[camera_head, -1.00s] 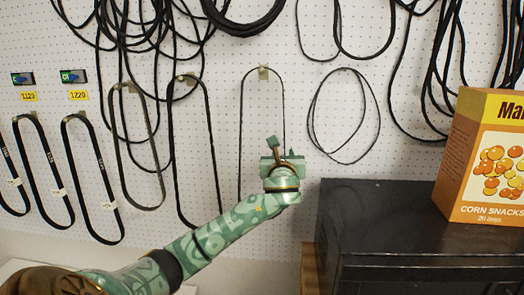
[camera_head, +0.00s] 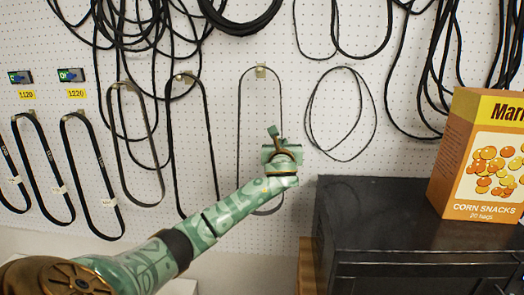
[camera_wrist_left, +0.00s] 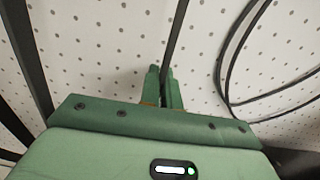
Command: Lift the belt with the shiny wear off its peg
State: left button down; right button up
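A narrow belt (camera_head: 239,130) hangs from a peg (camera_head: 261,71) at the middle of the pegboard, and its bottom loop shows below my arm. My left gripper (camera_head: 274,133) is at this belt's right strand, well below the peg. In the left wrist view the fingers (camera_wrist_left: 163,86) are close together, with the strand (camera_wrist_left: 178,35) running up from between them. They look shut on it. Two other belts, a greyish one (camera_head: 118,130) and a black one (camera_head: 172,140), hang from pegs to the left. Shiny wear is not clear on any of them. My right gripper is out of view.
A thin cable loop (camera_head: 309,105) hangs just right of the belt. A black cabinet (camera_head: 410,215) carries a corn snacks box (camera_head: 485,155) on the right. Labelled belts (camera_head: 40,145) hang at far left. Cable bundles hang above.

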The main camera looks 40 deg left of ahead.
pick_arm(q)
jog(key=shift+r+b, duration=0.35)
jog(key=shift+r, duration=0.3)
jog(key=s+d+r+b, duration=0.2)
jog(key=d+r+b, duration=0.2)
jog(key=d+r, duration=0.7)
jog(key=d, duration=0.3)
jog(key=shift+r+b, duration=0.35)
jog(key=shift+r, duration=0.05)
jog(key=shift+a, duration=0.1)
